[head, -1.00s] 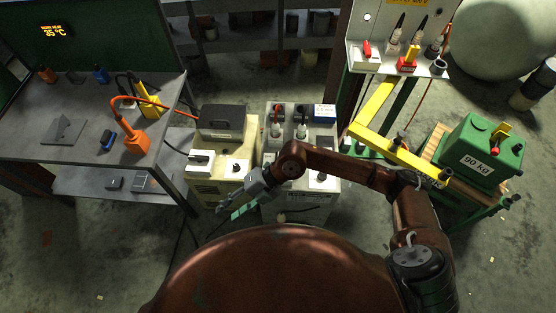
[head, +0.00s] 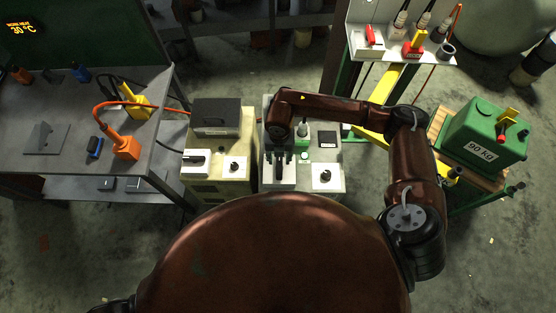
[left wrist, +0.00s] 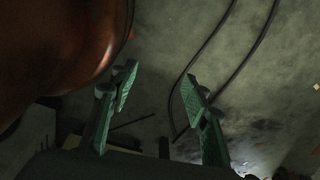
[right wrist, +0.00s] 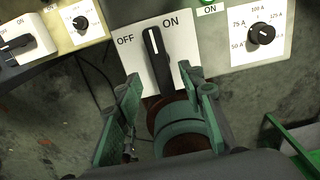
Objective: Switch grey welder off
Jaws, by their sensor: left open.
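The grey welder (head: 327,158) stands right of the beige welder in the head view, partly hidden by my right arm. In the right wrist view its switch plate (right wrist: 185,68) has OFF at the left and ON at the right. The black switch lever (right wrist: 156,50) stands between the labels, leaning slightly left in the picture. A green lamp (right wrist: 207,3) with an ON label is beside it. My right gripper (right wrist: 163,78) is open, its fingers on either side of the lever's lower end; contact is not clear. My left gripper (left wrist: 159,74) is open and empty above the floor.
The beige welder (head: 243,180) stands close at the left. A current dial (right wrist: 262,34) is right of the switch. Cables (left wrist: 215,55) lie on the floor.

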